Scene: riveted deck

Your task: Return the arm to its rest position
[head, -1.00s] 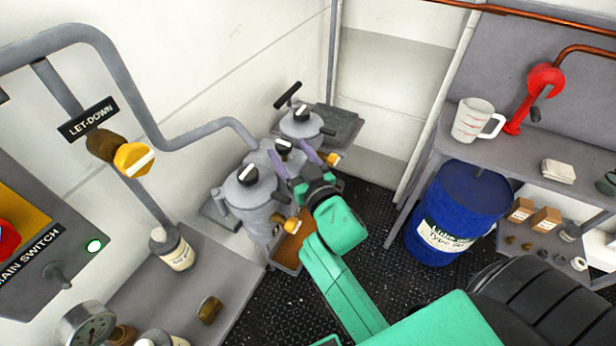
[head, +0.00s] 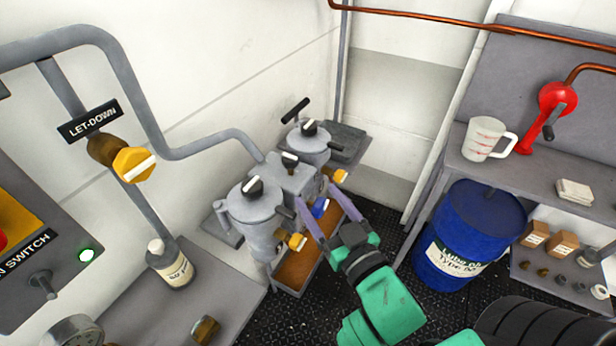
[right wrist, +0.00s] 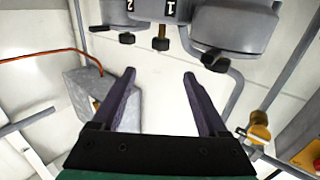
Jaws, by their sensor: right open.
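My right gripper (head: 318,215) is open in the head view, its two purple fingers apart with nothing between them. The green forearm runs down to the lower right of the head view. My left gripper is not in view.
A brown-filled tray (head: 296,268) sits under the filter unit. A blue drum (head: 468,235) stands at right below a shelf with a measuring jug (head: 484,138) and a red hand crank (head: 548,110). A bench with a bottle (head: 170,263) is at lower left. Dark deck floor (head: 385,215) lies between.

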